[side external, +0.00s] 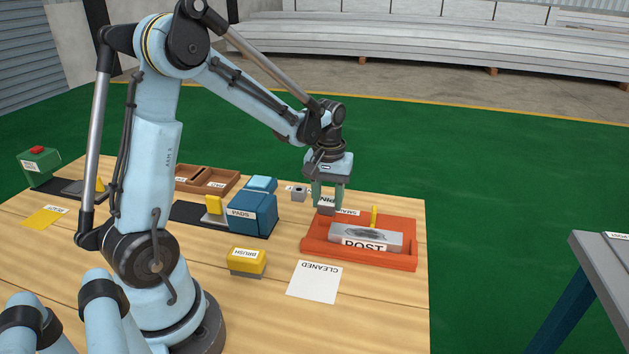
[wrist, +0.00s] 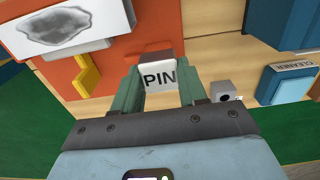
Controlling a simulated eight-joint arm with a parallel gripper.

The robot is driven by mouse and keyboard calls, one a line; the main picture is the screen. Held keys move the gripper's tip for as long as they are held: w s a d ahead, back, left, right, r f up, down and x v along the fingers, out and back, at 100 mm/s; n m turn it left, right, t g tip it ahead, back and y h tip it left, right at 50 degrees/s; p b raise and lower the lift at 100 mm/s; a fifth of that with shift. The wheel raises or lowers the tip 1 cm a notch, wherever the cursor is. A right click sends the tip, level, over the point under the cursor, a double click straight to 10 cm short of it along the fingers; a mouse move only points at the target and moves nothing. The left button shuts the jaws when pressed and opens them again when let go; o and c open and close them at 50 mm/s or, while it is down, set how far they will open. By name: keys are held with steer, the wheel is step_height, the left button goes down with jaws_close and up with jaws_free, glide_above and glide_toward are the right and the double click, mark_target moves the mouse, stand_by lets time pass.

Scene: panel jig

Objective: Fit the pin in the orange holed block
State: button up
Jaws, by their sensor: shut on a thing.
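My gripper (side external: 327,203) is shut on the pin (side external: 326,210), a pale grey piece. In the wrist view my gripper (wrist: 160,84) has its two green fingers on either side of the pin (wrist: 158,77), whose face reads PIN. It is near the far left edge of the orange tray; any gap below it is unclear. A small grey block (side external: 299,194) with a dark hole stands on the table, left of my gripper. This holed block also shows in the wrist view (wrist: 223,91), right of the fingers. It looks grey; I see no orange holed block.
The orange tray (side external: 312,251) holds a grey POST block (side external: 350,236) and a yellow upright piece (side external: 374,216). A blue PADS box (side external: 251,213) stands left. A yellow brush (side external: 247,260) and a white CLEANED sheet (side external: 314,282) lie in front.

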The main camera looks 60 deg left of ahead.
mark_target(328, 200)
steer(key=shift+f, duration=0.1)
steer(key=o, duration=1.3)
steer(key=shift+c, duration=0.2)
step_height(328, 200, up, 12)
steer(key=s+d+f+m+t, duration=0.3)
steer(key=s+d+m+t, duration=0.4)
steer(key=d, duration=0.6)
steer(key=shift+s+m, duration=0.6)
steer(key=shift+m, duration=0.4)
